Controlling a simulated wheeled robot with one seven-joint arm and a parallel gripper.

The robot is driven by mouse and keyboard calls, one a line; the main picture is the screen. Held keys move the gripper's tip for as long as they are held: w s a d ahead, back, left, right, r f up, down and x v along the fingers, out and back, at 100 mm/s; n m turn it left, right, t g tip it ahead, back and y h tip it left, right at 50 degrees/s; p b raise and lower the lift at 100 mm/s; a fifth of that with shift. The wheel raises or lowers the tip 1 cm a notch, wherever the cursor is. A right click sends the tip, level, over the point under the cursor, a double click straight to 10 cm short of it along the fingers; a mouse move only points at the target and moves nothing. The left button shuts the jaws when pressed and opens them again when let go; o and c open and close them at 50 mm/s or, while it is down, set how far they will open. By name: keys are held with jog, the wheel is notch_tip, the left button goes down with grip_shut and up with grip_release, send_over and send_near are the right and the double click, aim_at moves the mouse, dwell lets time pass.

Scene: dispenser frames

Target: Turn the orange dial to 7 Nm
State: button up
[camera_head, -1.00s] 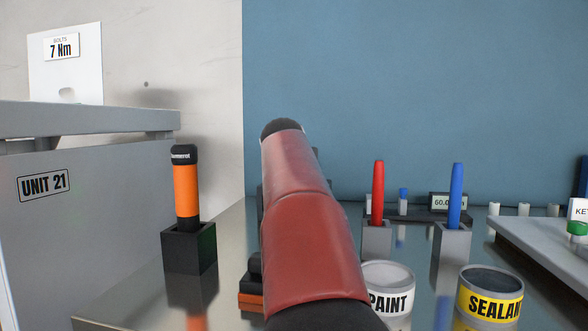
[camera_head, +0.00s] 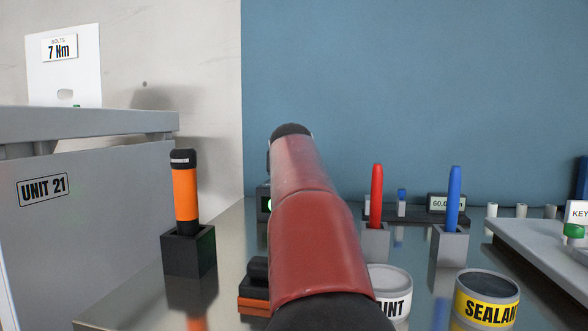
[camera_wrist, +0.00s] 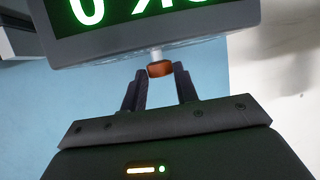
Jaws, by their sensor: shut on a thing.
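In the wrist view, my gripper (camera_wrist: 160,88) has its two dark fingers at the small orange dial (camera_wrist: 160,69), one on each side. It is shut on the dial. The dial sits on a short pale shaft under a grey unit with a lit green display (camera_wrist: 140,12). The display is cut off by the frame's top, so its reading is not clear. In the head view my red arm hides the gripper and the dial.
An orange-and-black tool (camera_head: 185,195) stands in a black holder (camera_head: 188,252) left of my arm. Red (camera_head: 376,195) and blue (camera_head: 454,195) pens stand in holders to the right. A paint can (camera_head: 392,283) and a sealant can (camera_head: 487,300) stand in front of them.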

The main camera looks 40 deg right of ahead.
jog(key=shift+s+d+f+n+t+y+p, duration=0.1)
jog(key=shift+d+f+n+t+y+p, duration=0.1)
jog(key=shift+n+t+y+p, duration=0.35)
jog(key=shift+s+d+f+n+t+y+p, duration=0.15)
jog(key=shift+n+t+y+p, duration=0.15)
jog(key=shift+n+y, duration=0.35)
jog(key=shift+d+n+t+y+b, duration=0.1)
jog(key=shift+n+t+y+b, duration=0.2)
jog(key=shift+n+y, duration=0.2)
jog(key=shift+r, duration=0.15)
jog(key=shift+n+y, duration=0.3)
jog(key=o, duration=1)
jog(key=shift+r, duration=0.1)
jog(key=b+v, duration=0.1)
jog(key=v, duration=0.7)
